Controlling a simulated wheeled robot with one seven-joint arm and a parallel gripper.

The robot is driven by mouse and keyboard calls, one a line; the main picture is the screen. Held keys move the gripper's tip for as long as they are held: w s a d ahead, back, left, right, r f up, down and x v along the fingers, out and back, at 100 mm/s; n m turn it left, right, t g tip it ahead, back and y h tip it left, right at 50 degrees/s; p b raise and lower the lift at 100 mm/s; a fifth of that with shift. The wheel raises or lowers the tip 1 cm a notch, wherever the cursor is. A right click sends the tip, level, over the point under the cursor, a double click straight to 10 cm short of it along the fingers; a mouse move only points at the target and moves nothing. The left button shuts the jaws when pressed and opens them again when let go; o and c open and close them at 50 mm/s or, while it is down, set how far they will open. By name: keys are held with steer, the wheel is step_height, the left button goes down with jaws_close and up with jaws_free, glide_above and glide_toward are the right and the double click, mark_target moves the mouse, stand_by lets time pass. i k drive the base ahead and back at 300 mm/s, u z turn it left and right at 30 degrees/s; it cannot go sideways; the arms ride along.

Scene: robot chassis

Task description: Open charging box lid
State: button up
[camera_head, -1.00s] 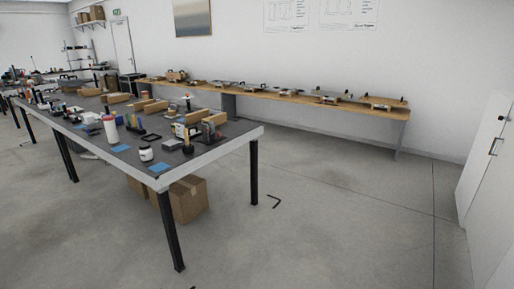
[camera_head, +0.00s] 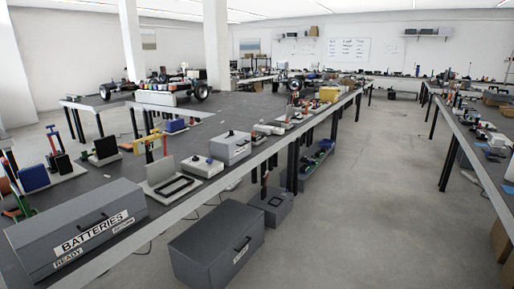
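A long grey box (camera_head: 35,238) with a black handle stands on the near left end of the table. Its front label reads BATTERIES, with READY and a smaller unclear word below, so it may be the charging box. Its lid looks shut. A smaller grey box (camera_head: 231,148) with a handle stands further along the table edge, and it also looks shut. No label that clearly reads charging box is legible. My gripper and arm are not in view.
A large grey box (camera_head: 200,250) and a smaller grey toolbox (camera_head: 270,207) stand on the floor beside the table (camera_head: 115,250). Stands and tools cover much of the tabletop. An open floor aisle (camera_head: 360,215) runs between this table and a cluttered right-hand table (camera_head: 465,140).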

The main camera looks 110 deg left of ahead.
mark_target(224, 146)
steer(key=u, duration=3.5)
steer(key=i, duration=1)
steer(key=u, duration=0.05)
steer(key=k, duration=0.65)
steer(key=z, duration=0.45)
steer(key=i, duration=0.75)
steer(key=z, duration=0.45)
